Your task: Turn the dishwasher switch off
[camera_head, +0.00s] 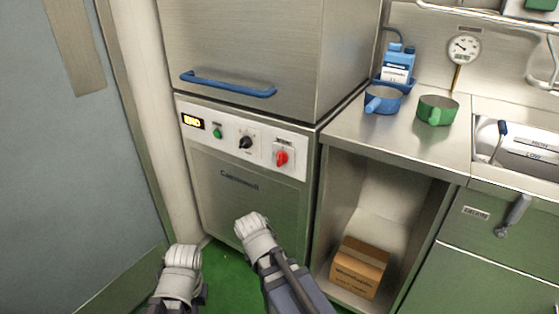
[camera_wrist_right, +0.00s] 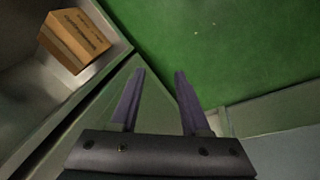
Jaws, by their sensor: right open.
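The dishwasher (camera_head: 245,187) is a steel unit with a control strip (camera_head: 232,122) below a blue handle. On the strip, a red rotary switch (camera_head: 281,158) sits at the right on a pale plate, its grip roughly upright. A black knob (camera_head: 245,142), a green button (camera_head: 217,133) and a lit display (camera_head: 192,121) reading "END" are to its left. In the wrist view my right gripper (camera_wrist_right: 157,75) is open and empty, over the floor side of the cabinet fronts. In the head view my two arms show low in front of the dishwasher; the left fingers are not visible.
A blue bar handle (camera_head: 228,84) juts out above the strip. A cardboard box (camera_head: 358,267) sits in the open bay on the right. Blue (camera_head: 383,99) and green (camera_head: 437,110) cups stand on the counter. Green floor (camera_head: 225,268) is clear; a grey door (camera_head: 65,150) is at left.

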